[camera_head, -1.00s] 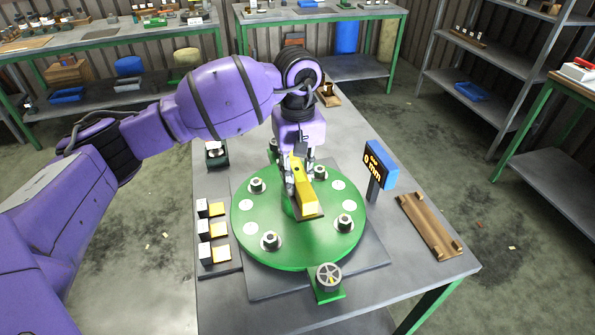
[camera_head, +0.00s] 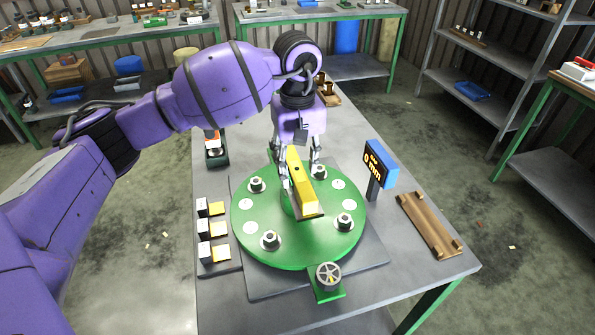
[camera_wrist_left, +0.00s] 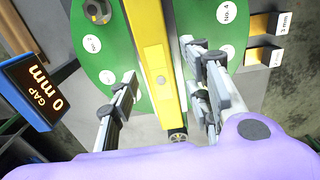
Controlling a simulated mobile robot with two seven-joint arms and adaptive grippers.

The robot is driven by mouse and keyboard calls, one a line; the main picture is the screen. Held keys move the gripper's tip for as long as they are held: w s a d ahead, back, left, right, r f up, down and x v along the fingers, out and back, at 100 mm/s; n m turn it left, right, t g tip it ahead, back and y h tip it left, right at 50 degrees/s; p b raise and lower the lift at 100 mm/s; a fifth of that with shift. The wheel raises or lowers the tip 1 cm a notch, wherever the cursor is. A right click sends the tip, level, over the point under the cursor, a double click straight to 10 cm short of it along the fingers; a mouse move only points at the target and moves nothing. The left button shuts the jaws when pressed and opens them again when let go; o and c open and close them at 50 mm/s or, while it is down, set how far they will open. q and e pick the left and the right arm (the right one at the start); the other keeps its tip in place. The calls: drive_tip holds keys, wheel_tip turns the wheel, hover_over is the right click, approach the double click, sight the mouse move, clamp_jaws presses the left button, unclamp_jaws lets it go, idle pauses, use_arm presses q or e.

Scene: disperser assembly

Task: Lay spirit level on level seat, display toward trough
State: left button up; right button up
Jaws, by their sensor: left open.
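The yellow spirit level (camera_head: 303,190) lies across the middle of the green round plate (camera_head: 265,232), its long side running from back to front. It also shows in the left wrist view (camera_wrist_left: 152,60), running between the fingers. My left gripper (camera_head: 299,172) is open, with one finger on each side of the level's back half. In the left wrist view the fingers (camera_wrist_left: 160,80) stand apart from the level, with gaps on both sides. The seat under the level is mostly hidden. I cannot make out the level's display or the trough. My right gripper is not in view.
Several bolts with nuts (camera_head: 270,240) stand on the plate. A blue gap display (camera_head: 381,166) reading 0 mm stands to its right. A wooden holder (camera_head: 430,225) lies empty at the right. White and yellow blocks (camera_head: 219,229) sit at the left, and a handwheel (camera_head: 329,276) is in front.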

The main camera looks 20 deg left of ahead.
sight(298, 171)
use_arm(q)
wheel_tip(298, 171, up, 10)
drive_tip(key=shift+b, duration=0.35)
drive_tip(key=shift+f, duration=0.15)
idle(2.0)
